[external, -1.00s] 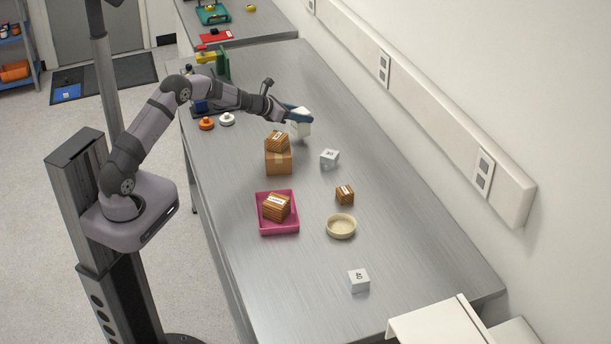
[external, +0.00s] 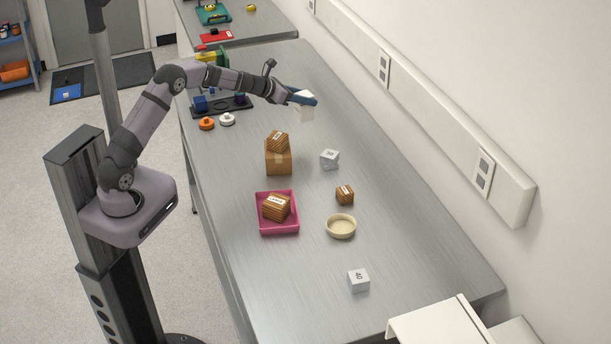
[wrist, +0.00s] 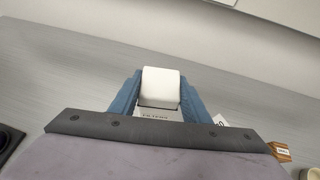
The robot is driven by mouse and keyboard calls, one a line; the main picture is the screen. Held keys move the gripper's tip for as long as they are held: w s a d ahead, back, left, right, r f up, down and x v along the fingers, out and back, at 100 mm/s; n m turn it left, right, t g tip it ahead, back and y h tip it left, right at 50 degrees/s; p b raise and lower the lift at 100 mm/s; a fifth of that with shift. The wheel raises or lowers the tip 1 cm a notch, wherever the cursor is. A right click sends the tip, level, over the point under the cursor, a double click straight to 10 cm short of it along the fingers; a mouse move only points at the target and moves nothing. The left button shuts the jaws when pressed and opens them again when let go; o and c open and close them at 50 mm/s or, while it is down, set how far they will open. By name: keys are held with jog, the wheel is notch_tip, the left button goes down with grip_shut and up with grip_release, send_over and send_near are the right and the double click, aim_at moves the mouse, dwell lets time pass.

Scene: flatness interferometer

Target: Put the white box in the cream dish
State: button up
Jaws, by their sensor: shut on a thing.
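My gripper (external: 301,97) is shut on a white box (external: 307,113) and holds it above the far part of the metal bench. In the wrist view the white box (wrist: 160,86) sits between the two blue fingers, with some print on its lower face. The cream dish (external: 341,227) is a shallow round dish on the bench, nearer the camera and apart from my gripper. It looks empty. Part of the dish (wrist: 311,174) shows at the lower right corner of the wrist view.
White cubes (external: 330,159) (external: 358,281) and a small brown striped box (external: 345,195) stand near the dish. A cardboard box (external: 278,160) bears a striped box (external: 278,141). A pink tray (external: 264,226) holds another striped box (external: 276,207).

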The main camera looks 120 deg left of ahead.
jog(key=w+d+r+m+t+h+b, duration=0.15)
jog(key=w+d, duration=0.25)
jog(key=w, duration=0.4)
jog(key=w+d+r+m+t, duration=0.1)
jog(key=w+d+r, duration=0.1)
jog(key=w+d, duration=0.35)
jog(key=w+d+r+m+t+h, duration=0.25)
jog(key=w+d+m+h, duration=0.3)
jog(key=w+d, duration=1.25)
jog(key=s+d+f+m+h, duration=0.2)
jog(key=d+f+m+h, duration=0.1)
jog(key=d, duration=0.6)
notch_tip(320, 180, down, 10)
jog(key=shift+a+f+b, duration=0.1)
jog(key=shift+f+b, duration=0.55)
jog(key=shift+b, duration=0.3)
jog(key=o, duration=1.1)
jog(key=shift+s, duration=0.1)
